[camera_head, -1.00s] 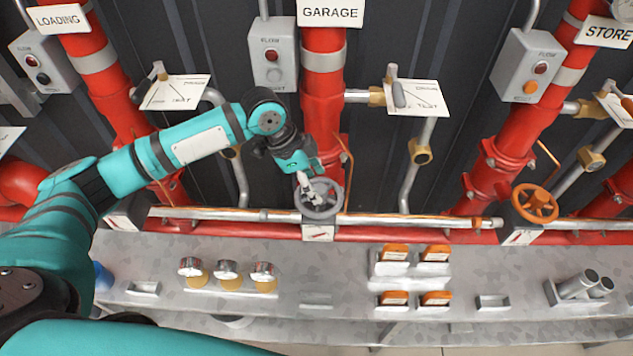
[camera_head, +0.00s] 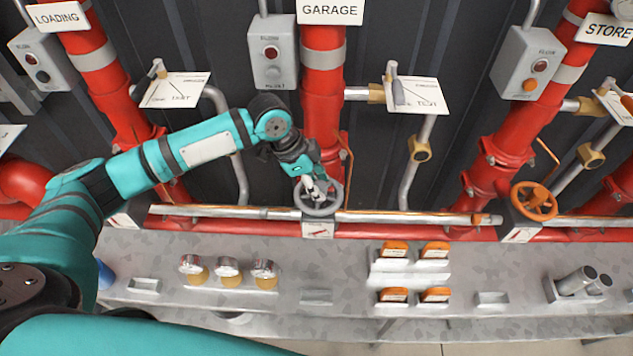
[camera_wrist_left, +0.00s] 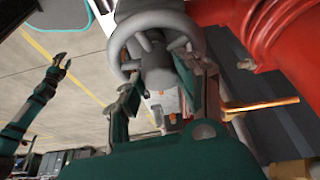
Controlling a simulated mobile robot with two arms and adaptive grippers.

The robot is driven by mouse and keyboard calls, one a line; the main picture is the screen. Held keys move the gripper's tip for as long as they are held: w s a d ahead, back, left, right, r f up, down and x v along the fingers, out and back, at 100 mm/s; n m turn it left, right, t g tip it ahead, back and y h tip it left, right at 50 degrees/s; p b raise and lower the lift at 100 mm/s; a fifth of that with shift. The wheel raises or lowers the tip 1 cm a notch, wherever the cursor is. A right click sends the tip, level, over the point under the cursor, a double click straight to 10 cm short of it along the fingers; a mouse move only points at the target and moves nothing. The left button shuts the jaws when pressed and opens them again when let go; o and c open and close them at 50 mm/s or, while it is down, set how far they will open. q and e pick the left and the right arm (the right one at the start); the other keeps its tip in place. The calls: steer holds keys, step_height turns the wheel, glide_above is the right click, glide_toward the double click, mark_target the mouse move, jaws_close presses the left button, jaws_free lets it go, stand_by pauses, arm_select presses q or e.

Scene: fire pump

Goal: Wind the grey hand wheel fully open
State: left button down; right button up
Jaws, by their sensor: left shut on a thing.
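The grey hand wheel (camera_head: 338,196) sits at the foot of the red pipe under the GARAGE sign (camera_head: 330,11). My left gripper (camera_head: 316,190) reaches it from above and is shut on the wheel, its fingers over the hub and spokes. In the left wrist view, the wheel's rim (camera_wrist_left: 124,38) curves around the fingers of my left gripper (camera_wrist_left: 160,52), and its hub is partly hidden between them. My right gripper (camera_wrist_left: 56,66) hangs far off at the left in that view, away from the wheel, too small to judge its fingers.
An orange hand wheel (camera_head: 534,201) stands to the right. A grey box with a red lamp (camera_head: 272,62) is beside the GARAGE pipe. A horizontal silver pipe (camera_head: 410,217) runs just behind the ledge. Gauges (camera_head: 228,270) and orange-topped blocks (camera_head: 394,249) sit on the ledge.

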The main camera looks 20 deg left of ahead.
arm_select(q)
steer(key=c, duration=1.4)
jaws_free()
steer(key=shift+c, duration=0.2)
jaws_close()
steer(key=shift+r+p, duration=0.2)
steer(key=shift+p, duration=0.15)
steer(key=n+p, duration=0.2)
steer(key=p, duration=0.1)
steer(key=n+t+y+p, duration=0.1)
steer(key=n+p, duration=0.2)
steer(key=shift+s+d+r+t, duration=0.1)
steer(key=shift+r+t, duration=0.05)
steer(key=shift+t, duration=0.15)
steer(key=shift+n+t+y+p, duration=0.3)
steer(key=shift+n+t+p, duration=0.1)
steer(key=shift+n+p, duration=0.75)
steer(key=shift+f+n+p, duration=0.25)
steer(key=shift+n+p, duration=0.05)
steer(key=shift+n, duration=0.05)
